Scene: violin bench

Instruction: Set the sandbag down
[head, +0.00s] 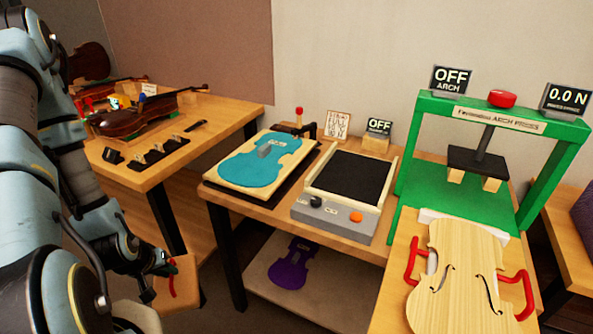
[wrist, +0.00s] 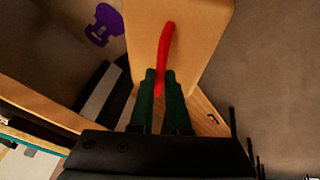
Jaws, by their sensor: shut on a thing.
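The sandbag (head: 184,281) is a tan block with a red handle, low at the left of the head view, between the two benches. It also shows in the wrist view (wrist: 200,45), where the red handle (wrist: 165,45) runs down between my fingers. My gripper (wrist: 161,85) is shut on that handle. In the head view my gripper (head: 163,270) is at the sandbag's upper left side, and my arm covers part of the scene there. I cannot tell whether the sandbag's underside touches anything.
A blue violin-shaped plate (head: 258,165) and a black-topped unit (head: 350,178) stand on the middle bench. A purple violin shape (head: 292,265) lies on the shelf below. The green arch press (head: 430,150) and a pale violin top (head: 460,275) are at right. The left bench (head: 225,110) holds violins.

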